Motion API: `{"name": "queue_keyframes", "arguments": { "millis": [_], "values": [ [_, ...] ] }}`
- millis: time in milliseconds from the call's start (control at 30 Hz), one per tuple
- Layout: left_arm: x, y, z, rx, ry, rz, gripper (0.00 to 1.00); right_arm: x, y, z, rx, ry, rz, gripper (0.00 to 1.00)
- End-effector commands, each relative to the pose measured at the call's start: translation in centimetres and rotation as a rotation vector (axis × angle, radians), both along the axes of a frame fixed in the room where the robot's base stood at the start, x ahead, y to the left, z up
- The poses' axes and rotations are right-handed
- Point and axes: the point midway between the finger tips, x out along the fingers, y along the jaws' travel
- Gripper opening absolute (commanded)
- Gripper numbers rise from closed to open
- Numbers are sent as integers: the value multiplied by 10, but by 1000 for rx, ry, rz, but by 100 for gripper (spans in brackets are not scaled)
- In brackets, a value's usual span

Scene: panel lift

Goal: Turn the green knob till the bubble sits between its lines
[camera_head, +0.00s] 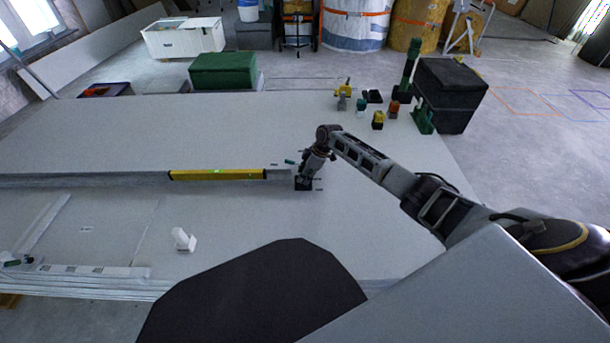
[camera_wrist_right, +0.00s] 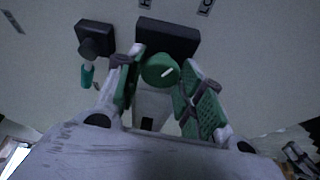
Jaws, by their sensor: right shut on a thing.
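The green knob (camera_wrist_right: 160,69) has a white mark on its face, which points up and to the right in the right wrist view. It sits in front of a black block (camera_wrist_right: 168,36). My right gripper (camera_wrist_right: 163,84) is shut on the knob, with a green pad on each side. In the head view my right gripper (camera_head: 305,178) is low over the panel, at the right end of the yellow spirit level (camera_head: 218,175), and hides the knob there. A small green spot marks the level's vial; the bubble and its lines are too small to read. My left gripper is out of view.
A second dark mount (camera_wrist_right: 95,38) with a green handle (camera_wrist_right: 87,74) is beside the knob. A white block (camera_head: 183,240) stands on the near panel (camera_head: 130,225). Several small coloured parts and a black box (camera_head: 449,88) are at the back right.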

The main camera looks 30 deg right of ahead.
Motion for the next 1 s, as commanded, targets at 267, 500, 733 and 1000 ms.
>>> {"name": "queue_keyframes", "arguments": {
  "millis": [267, 500, 733, 1000],
  "values": [
    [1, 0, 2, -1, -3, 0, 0, -1, 0, -1, 0, 2, 0, 59],
    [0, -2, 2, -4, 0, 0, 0, 0, 0, 0, 0, 2, -1, 59],
    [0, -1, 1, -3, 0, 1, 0, -1, -1, 4, 0, 0, 0, 59],
    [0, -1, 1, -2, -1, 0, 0, -5, -9, 25, 0, -1, 0, 59]
  ]
}}
